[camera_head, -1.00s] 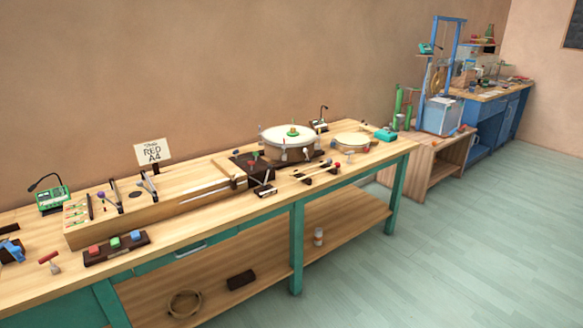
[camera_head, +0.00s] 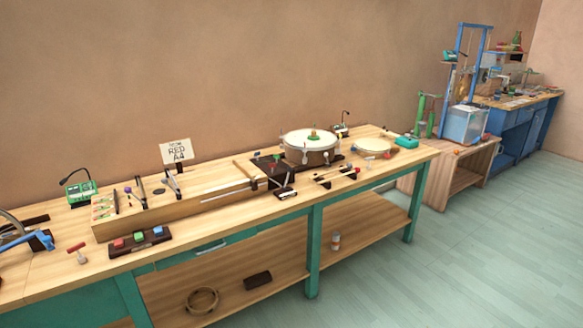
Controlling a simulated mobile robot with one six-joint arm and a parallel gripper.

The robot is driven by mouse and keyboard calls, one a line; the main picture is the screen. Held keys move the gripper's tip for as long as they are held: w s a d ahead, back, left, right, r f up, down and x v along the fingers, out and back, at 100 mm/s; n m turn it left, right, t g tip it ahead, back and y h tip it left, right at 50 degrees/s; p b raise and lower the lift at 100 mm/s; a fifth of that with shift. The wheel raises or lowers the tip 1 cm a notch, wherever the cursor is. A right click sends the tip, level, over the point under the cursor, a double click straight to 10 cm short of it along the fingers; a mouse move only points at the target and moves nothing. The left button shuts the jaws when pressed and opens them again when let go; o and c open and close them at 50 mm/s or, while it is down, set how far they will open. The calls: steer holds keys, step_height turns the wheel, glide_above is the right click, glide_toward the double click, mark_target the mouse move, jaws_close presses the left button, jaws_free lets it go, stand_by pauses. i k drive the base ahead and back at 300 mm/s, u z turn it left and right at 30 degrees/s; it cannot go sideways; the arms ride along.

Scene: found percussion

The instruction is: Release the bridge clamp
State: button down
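A long wooden string box (camera_head: 215,203) lies on the bench. A pale wooden bar (camera_head: 244,171) lies slanted near its right end. Two upright dark lever-like parts stand towards its left end: a left one (camera_head: 141,193) with a purple knob (camera_head: 127,190) beside it, and a right one (camera_head: 173,183). I cannot tell which of these parts is the bridge clamp, or whether it is locked. My gripper is not in view.
A wooden bench (camera_head: 60,278) carries a black block with coloured buttons (camera_head: 140,241), a red T-handled tool (camera_head: 77,252), a sign (camera_head: 175,151), a green device (camera_head: 81,190) and a drum (camera_head: 310,148). A blue object (camera_head: 38,240) is at the left. Floor at right is clear.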

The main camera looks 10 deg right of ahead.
mark_target(290, 169)
steer(key=i, duration=0.9)
steer(key=z, duration=0.1)
steer(key=k, duration=0.95)
steer(key=u, duration=0.2)
steer(key=i, duration=0.55)
steer(key=z, duration=0.1)
